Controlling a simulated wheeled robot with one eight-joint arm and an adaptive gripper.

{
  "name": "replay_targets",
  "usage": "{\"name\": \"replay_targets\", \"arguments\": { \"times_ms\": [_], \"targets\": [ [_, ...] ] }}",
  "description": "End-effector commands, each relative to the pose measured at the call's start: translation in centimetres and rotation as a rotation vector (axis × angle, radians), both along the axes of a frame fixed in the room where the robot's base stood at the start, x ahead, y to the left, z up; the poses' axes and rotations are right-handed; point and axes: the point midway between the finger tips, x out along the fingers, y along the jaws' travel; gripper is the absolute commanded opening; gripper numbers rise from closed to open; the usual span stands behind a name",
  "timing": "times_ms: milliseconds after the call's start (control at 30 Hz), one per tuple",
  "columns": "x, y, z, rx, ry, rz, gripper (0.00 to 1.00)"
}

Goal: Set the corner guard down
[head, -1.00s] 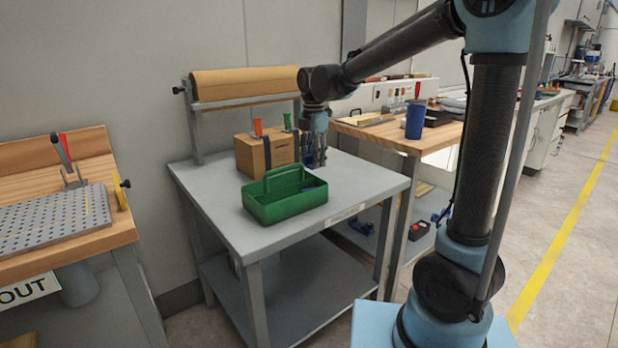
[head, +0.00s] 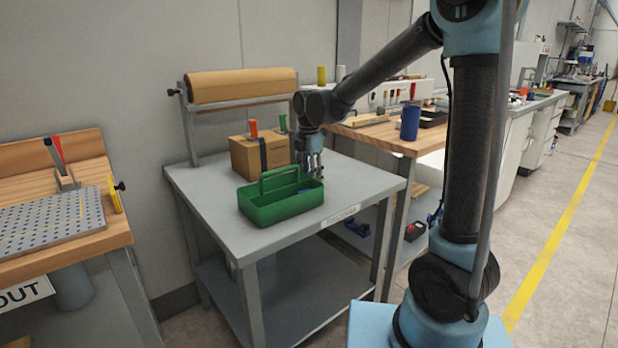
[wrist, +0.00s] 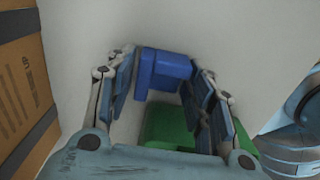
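The blue corner guard (wrist: 165,72) is between my gripper's fingertips in the wrist view and spans the gap, seeming to touch both. My gripper (head: 312,172) points down over the grey table (head: 350,190), by the back right side of the green tote (head: 275,208). In the head view the fingers mostly hide the guard. The tote also shows below the guard in the wrist view (wrist: 168,125). I cannot tell whether the guard touches the table.
A cardboard box (head: 248,156) with red and green-handled clamps stands close behind and left of my gripper. A brown paper roll (head: 240,85) is mounted at the table's back. The table's right side is clear. A wooden bench with a blue cup (head: 410,122) stands beyond.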

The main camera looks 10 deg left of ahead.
Motion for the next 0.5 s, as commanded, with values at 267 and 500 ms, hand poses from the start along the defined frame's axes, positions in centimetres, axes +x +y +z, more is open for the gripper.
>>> {"name": "replay_targets", "arguments": {
  "times_ms": [267, 500],
  "targets": [
    [0.01, -0.03, 0.02, 0.0, 0.0, 0.0, 0.61],
    [-0.01, -0.06, 0.99, 0.0, 0.0, -0.001, 0.61]
  ]
}}
